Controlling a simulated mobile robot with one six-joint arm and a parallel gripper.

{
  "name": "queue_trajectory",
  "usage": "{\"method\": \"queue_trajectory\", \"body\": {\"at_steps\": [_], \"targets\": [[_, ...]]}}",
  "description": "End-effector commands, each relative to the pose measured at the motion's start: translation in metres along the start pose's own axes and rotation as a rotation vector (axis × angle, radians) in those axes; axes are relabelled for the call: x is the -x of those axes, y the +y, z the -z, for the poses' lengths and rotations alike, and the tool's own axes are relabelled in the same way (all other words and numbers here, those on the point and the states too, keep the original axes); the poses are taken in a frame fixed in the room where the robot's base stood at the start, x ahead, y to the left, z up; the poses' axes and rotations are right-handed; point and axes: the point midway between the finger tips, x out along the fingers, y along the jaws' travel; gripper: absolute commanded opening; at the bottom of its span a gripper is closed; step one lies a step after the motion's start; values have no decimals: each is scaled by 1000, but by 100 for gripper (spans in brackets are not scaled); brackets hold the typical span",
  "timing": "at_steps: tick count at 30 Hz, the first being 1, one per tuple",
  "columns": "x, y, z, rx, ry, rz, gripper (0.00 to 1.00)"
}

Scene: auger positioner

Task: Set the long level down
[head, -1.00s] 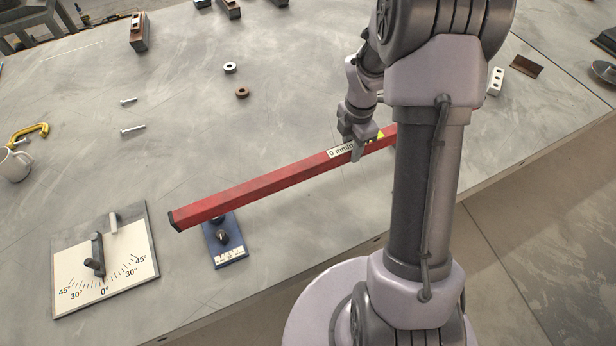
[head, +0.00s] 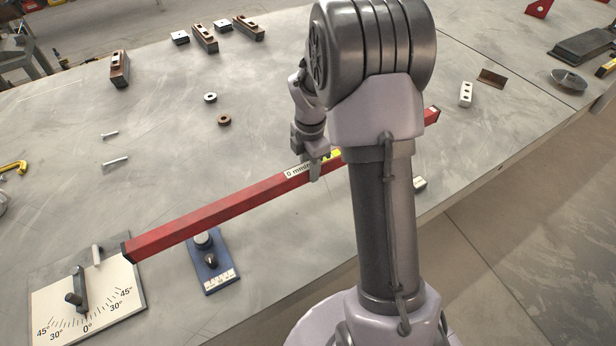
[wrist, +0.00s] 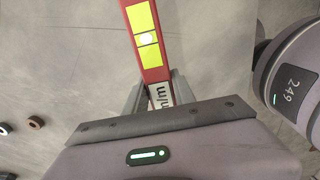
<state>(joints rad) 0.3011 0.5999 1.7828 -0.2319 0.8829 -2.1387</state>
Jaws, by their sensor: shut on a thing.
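The long level (head: 225,205) is a red bar with a dark end cap, a "0 mm/m" label and a yellow-green vial patch. My gripper (head: 314,172) is shut on it near the label, around mid-length. The wrist view shows the jaws (wrist: 155,92) on either side of the red bar (wrist: 152,70). In the head view the bar runs from beside the protractor board (head: 105,292) at lower left to upper right, partly behind my arm. It crosses the far end of the blue block (head: 213,265). I cannot tell how high it is above the table.
The grey table (head: 160,185) is mostly clear beyond the level. Two bolts (head: 115,162) and two washers (head: 210,98) lie there. A white block with holes (head: 466,94) and a brown plate (head: 492,77) lie at right.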

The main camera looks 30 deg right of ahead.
Motion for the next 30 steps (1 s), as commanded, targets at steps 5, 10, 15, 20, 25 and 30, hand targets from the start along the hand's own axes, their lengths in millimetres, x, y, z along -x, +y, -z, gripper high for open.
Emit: {"method": "queue_trajectory", "body": {"at_steps": [5,10,15,20,25,30], "targets": [[-9,12,-2,0,0,0,0],[-38,12,-2,-1,0,1,0],[-35,12,-2,0,0,-1,0],[-38,12,-2,0,0,0,0],[-43,12,-2,0,0,0,0],[-44,11,-2,0,0,1,52]]}}
